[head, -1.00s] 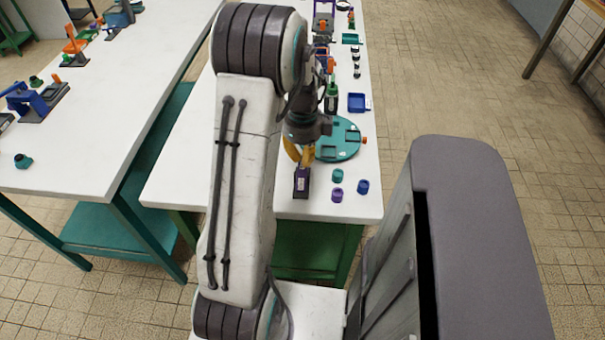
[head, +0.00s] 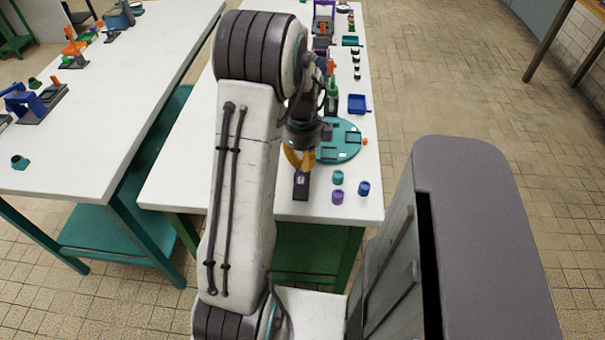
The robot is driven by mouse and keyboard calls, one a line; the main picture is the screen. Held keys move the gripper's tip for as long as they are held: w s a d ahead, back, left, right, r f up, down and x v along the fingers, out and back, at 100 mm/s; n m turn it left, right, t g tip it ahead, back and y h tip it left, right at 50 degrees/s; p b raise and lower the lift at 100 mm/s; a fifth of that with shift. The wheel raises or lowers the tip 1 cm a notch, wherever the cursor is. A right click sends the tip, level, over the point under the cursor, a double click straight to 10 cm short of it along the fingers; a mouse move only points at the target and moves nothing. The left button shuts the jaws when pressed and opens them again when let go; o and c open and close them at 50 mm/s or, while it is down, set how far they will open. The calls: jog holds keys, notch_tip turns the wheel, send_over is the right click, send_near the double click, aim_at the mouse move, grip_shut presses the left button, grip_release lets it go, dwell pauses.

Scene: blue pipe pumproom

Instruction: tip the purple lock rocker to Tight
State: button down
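The purple lock rocker (head: 301,186) is a small dark purple block with a pale patch on it, near the front of the white table. Its Tight marking is too small to read. My gripper (head: 301,162), with yellow-orange fingers, points down just behind its far end. The fingers overlap the far part of the block in the picture. I cannot tell whether they touch it, or whether they are open or shut. The dark wrist above hides part of the area behind.
A round teal tray (head: 340,142) lies just behind and right of my gripper. A teal cup (head: 338,177), a purple cup (head: 337,197) and a blue cup (head: 363,188) stand to the right of the rocker. A dark green bottle (head: 331,102) and a blue tray (head: 358,104) are farther back.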

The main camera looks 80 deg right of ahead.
jog(key=shift+a, duration=0.15)
notch_tip(320, 180, up, 8)
jog(key=p, duration=0.6)
jog(key=shift+r, duration=0.2)
dwell(0.3)
dwell(0.8)
